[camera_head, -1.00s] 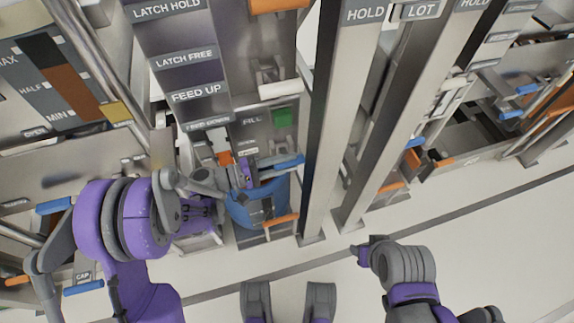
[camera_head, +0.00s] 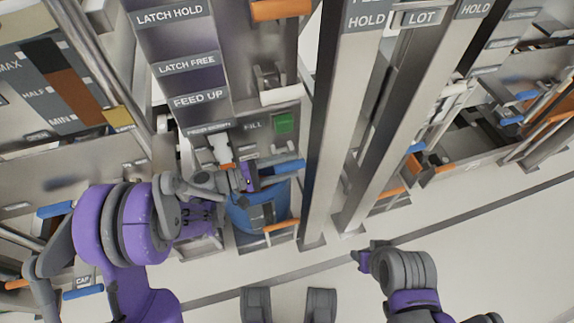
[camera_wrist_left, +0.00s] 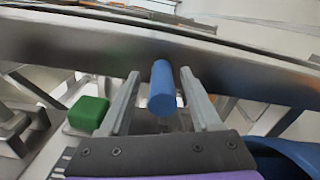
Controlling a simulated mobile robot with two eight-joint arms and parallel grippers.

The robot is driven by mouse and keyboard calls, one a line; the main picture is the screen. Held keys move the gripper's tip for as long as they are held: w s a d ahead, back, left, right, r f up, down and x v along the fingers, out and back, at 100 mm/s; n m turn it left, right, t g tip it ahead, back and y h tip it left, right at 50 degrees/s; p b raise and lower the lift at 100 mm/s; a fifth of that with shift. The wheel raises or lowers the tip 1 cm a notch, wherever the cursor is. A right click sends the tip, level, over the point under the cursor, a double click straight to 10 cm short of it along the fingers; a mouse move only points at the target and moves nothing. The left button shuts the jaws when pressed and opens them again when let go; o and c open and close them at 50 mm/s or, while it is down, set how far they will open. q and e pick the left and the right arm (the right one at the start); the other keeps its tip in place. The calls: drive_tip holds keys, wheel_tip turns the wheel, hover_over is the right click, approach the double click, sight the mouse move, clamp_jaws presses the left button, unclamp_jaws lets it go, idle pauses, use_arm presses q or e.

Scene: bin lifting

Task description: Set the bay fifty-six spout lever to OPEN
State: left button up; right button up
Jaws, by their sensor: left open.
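A lever with a blue handle (camera_head: 287,166) sticks out to the right, below a panel marked FILL, above a blue bin (camera_head: 270,205). I cannot read a bay number or an OPEN mark for it. My left gripper (camera_head: 250,176) is at the handle's left end. In the left wrist view the blue handle (camera_wrist_left: 162,92) points end-on between the two spread fingers of my left gripper (camera_wrist_left: 160,78), with a gap visible on either side. My right gripper (camera_head: 362,257) is low on the right, away from the panels; its jaw opening is not clear.
A green button (camera_head: 284,122) sits above the blue handle and shows as a green block (camera_wrist_left: 88,113) in the wrist view. A metal post (camera_head: 325,150) stands close to its right. An orange handle (camera_head: 281,224) is below, at the bin. Open floor (camera_head: 450,225) lies around my right gripper.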

use_arm(q)
drive_tip(key=p+v, duration=0.1)
drive_tip(key=v, duration=1)
drive_tip(key=shift+d, duration=0.15)
idle(0.5)
